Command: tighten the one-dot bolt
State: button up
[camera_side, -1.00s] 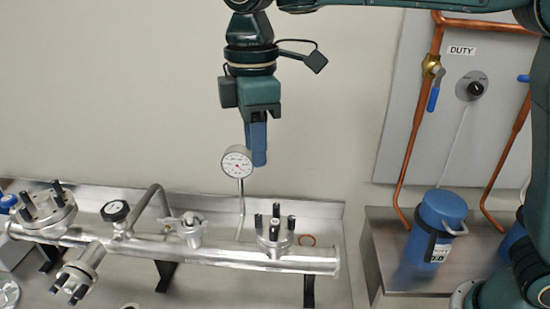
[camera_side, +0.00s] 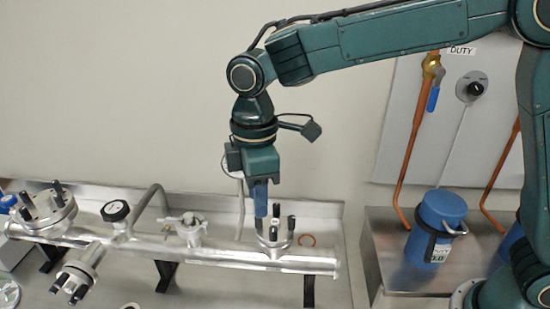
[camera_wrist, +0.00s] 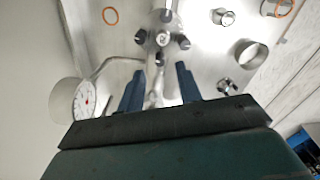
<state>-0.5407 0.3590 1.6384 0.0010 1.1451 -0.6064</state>
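The pipe manifold (camera_side: 215,252) carries a right-hand flange (camera_side: 274,241) with several dark upright bolts (camera_side: 291,222). The flange also shows in the wrist view (camera_wrist: 163,39), with its bolts (camera_wrist: 184,42) spread around it. I cannot make out dots on the bolts, so I cannot tell which is the one-dot bolt. My gripper (camera_side: 261,214) points down, its blue fingertips at the left bolts of the right-hand flange in the side view. In the wrist view my gripper (camera_wrist: 160,80) has its fingers apart with nothing visibly held, the nearest bolt (camera_wrist: 160,58) just beyond the tips.
A left flange (camera_side: 45,210) and a lower flange (camera_side: 82,268) also carry bolts. A dial gauge (camera_wrist: 84,101) stands close beside my gripper. A black knob (camera_side: 115,211), a valve handle (camera_side: 191,222), an orange ring (camera_side: 307,240) and a blue canister (camera_side: 436,225) stand around.

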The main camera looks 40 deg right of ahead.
aim_at(259, 221)
jog(key=shift+f, duration=1.9)
grip_shut()
